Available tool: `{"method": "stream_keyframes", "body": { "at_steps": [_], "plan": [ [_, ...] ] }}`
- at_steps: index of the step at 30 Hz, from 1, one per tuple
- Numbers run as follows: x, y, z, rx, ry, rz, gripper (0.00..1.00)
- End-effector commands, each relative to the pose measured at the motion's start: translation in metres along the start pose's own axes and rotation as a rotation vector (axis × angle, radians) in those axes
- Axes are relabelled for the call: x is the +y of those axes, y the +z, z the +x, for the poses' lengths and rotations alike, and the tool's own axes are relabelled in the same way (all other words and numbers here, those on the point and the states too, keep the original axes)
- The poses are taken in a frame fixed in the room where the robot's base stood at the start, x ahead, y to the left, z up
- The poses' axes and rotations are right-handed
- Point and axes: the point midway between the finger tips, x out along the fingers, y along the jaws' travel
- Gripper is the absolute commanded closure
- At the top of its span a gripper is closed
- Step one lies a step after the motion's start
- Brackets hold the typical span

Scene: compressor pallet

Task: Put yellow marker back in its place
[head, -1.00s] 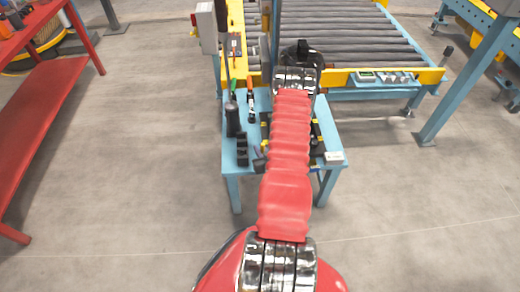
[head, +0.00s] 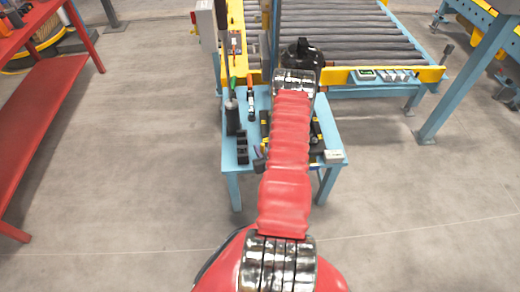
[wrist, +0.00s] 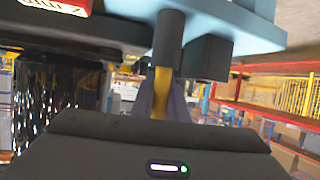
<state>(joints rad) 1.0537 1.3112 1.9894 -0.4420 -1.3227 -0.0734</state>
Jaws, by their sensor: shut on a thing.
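In the wrist view my gripper (wrist: 162,98) is shut on the yellow marker (wrist: 161,90), whose yellow body shows between the two grey fingers. A dark upright cylinder (wrist: 168,42) lines up with the marker's far end; I cannot tell whether it is part of the marker or a holder it touches. A black block (wrist: 207,58) stands beside the cylinder, against the light-blue table (wrist: 225,20). In the head view my arm hides the gripper and the marker, over the small blue table (head: 235,172).
On the table's left side in the head view are a black cylindrical holder (head: 232,117), black sockets (head: 242,148) and an orange-and-black tool (head: 251,100). A roller conveyor (head: 350,35) stands behind. A red shelf (head: 45,115) is at left. The floor between is clear.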

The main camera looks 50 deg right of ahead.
Motion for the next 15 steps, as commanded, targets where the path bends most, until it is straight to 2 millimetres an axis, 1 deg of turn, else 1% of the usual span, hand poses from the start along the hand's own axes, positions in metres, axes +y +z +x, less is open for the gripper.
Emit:
{"method": "stream_keyframes", "body": {
  "at_steps": [15],
  "plan": [
    [0.0000, 0.0068, 0.0028, 0.000, 0.000, 0.000, 1.00]
  ]
}}
